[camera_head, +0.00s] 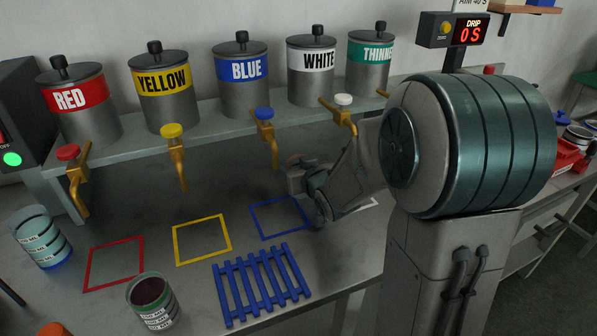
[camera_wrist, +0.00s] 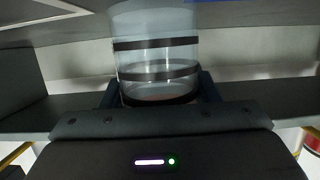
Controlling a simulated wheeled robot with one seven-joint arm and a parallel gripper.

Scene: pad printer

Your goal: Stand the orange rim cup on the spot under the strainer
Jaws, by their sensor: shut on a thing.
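My gripper (camera_wrist: 157,92) is shut on a clear cup (camera_wrist: 158,58) with dark bands in the wrist view. The cup stands between the two dark fingers, and its top runs up against a grey underside at the picture's top. I cannot make out its rim colour, so I cannot tell whether it is the orange rim cup. In the head view my arm's end reaches in under the shelf near the blue and white taps; the fingers and held cup are hidden there. I cannot identify the strainer in either view.
Paint tanks with taps line the shelf (camera_head: 225,124). A clear cup (camera_head: 40,238) stands at left, and a cup with dark contents (camera_head: 152,302) at the front. A blue rack (camera_head: 262,284) and coloured square outlines lie on the bench. An orange thing (camera_head: 55,329) shows at bottom left.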

